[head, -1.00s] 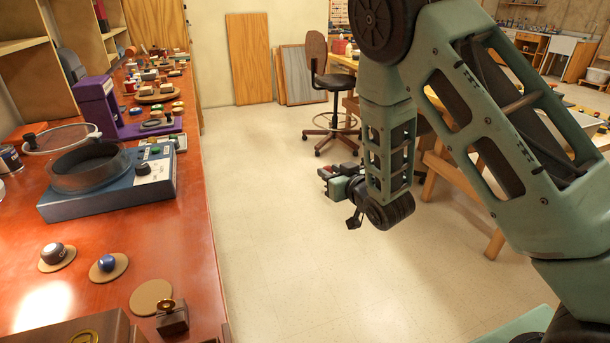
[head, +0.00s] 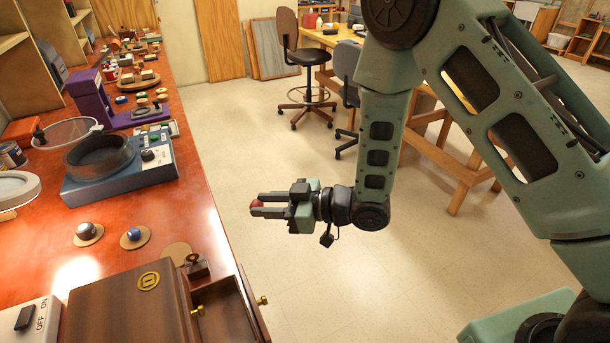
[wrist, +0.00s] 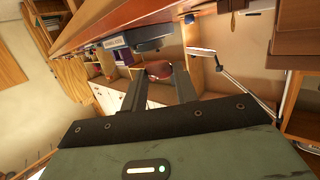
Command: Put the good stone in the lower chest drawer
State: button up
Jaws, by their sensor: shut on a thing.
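My gripper (head: 270,204) is shut on a red stone (head: 256,205), held at the fingertips over the open floor, right of the bench. The stone also shows between the fingers in the wrist view (wrist: 159,69). A dark brown wooden chest (head: 110,310) with a gold emblem stands on the bench at the bottom of the head view. Its lower drawer (head: 225,305) is pulled out to the right, with a brass knob on its front; the part of its inside that I see looks empty. The upper drawer (head: 184,300) looks shut. The gripper is above and beyond the drawer, apart from it.
A blue machine (head: 118,170) stands farther back.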

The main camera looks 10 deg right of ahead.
jog(key=s+a+r+n+g+y+p, duration=0.1)
jog(key=s+a+r+n+g+p, duration=0.2)
jog(key=s, duration=0.6)
jog(key=a+r+n+g, duration=0.2)
jog(key=a+r+g, duration=0.1)
jog(key=shift+s+a+g+p, duration=0.2)
jog(key=shift+g+p, duration=0.2)
jog(key=s+r+n+g+p, duration=0.1)
jog(key=s+g, duration=0.1)
jog(key=s+a+r+n+g+p, duration=0.1)
jog(key=s+n+g, duration=0.1)
jog(key=s, duration=0.1)
jog(key=s+a+r+n+g+p, duration=0.1)
jog(key=s+r, duration=0.1)
jog(key=s, duration=0.1)
jog(key=shift+g+h, duration=0.4)
jog(key=shift+n+g, duration=0.3)
jog(key=shift+n, duration=0.2)
jog(key=f+b, duration=0.1)
jog(key=f, duration=0.1)
jog(key=f+b, duration=0.4)
jog(key=shift+s+a, duration=0.1)
jog(key=shift+s, duration=0.25)
jog(key=o, duration=1)
